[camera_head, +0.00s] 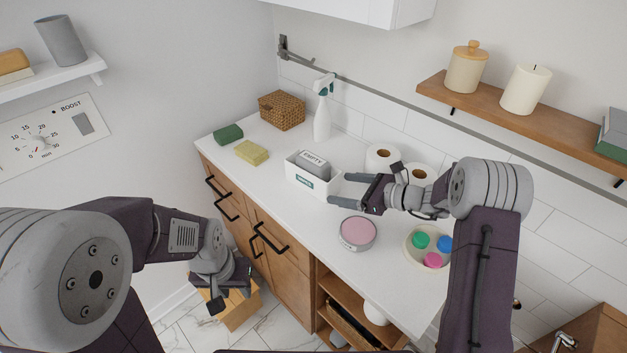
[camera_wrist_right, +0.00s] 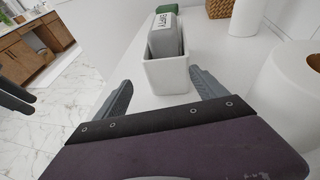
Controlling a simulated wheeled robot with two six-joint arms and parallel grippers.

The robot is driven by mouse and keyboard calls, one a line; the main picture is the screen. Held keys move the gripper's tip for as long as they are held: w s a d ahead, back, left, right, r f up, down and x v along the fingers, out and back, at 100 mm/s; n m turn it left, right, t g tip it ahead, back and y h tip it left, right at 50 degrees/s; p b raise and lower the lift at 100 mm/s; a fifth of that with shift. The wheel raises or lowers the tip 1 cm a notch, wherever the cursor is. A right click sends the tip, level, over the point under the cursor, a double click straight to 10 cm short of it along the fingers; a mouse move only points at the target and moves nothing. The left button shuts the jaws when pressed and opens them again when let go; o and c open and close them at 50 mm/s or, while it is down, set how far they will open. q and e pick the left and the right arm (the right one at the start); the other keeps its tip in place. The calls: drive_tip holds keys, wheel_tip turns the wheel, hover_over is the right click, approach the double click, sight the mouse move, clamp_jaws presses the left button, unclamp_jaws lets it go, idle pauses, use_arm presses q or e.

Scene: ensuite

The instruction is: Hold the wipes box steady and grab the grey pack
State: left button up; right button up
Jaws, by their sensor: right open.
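The wipes box (camera_head: 303,184) is a small white open-topped box with a teal label, standing on the white counter. The grey pack (camera_head: 314,163), with a white label reading "EMPTY", stands upright inside it and sticks out above the rim. In the right wrist view the box (camera_wrist_right: 168,76) and grey pack (camera_wrist_right: 165,40) are straight ahead. My right gripper (camera_head: 340,188) is open and empty, just right of the box, its fingers pointing at it and apart from it. My left gripper (camera_head: 229,293) hangs low in front of the cabinets, away from the box; its fingers look apart and empty.
A spray bottle (camera_head: 322,112), wicker basket (camera_head: 282,110), yellow sponge (camera_head: 252,152) and green item (camera_head: 228,133) stand behind or left of the box. Paper rolls (camera_head: 381,157) are close by my right gripper. A pink-topped tin (camera_head: 358,233) and a round tray (camera_head: 411,256) are nearer the front.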

sight(315, 180)
drive_tip(key=shift+w+a+f+m+t, duration=0.1)
drive_tip(key=shift+w+f+m+t, duration=0.25)
drive_tip(key=shift+w, duration=0.2)
drive_tip(key=shift+w+a, duration=0.25)
drive_tip(key=shift+w+a+f+b, duration=0.15)
drive_tip(key=shift+w+a+b, duration=0.15)
drive_tip(key=shift+a, duration=0.1)
drive_tip(key=b+x, duration=0.2)
drive_tip(key=x, duration=0.5)
drive_tip(key=shift+a, duration=0.1)
drive_tip(key=shift+x, duration=0.8)
use_arm(q)
drive_tip(key=f, duration=0.4)
drive_tip(key=shift+a, duration=0.35)
use_arm(e)
drive_tip(key=shift+c, duration=0.3)
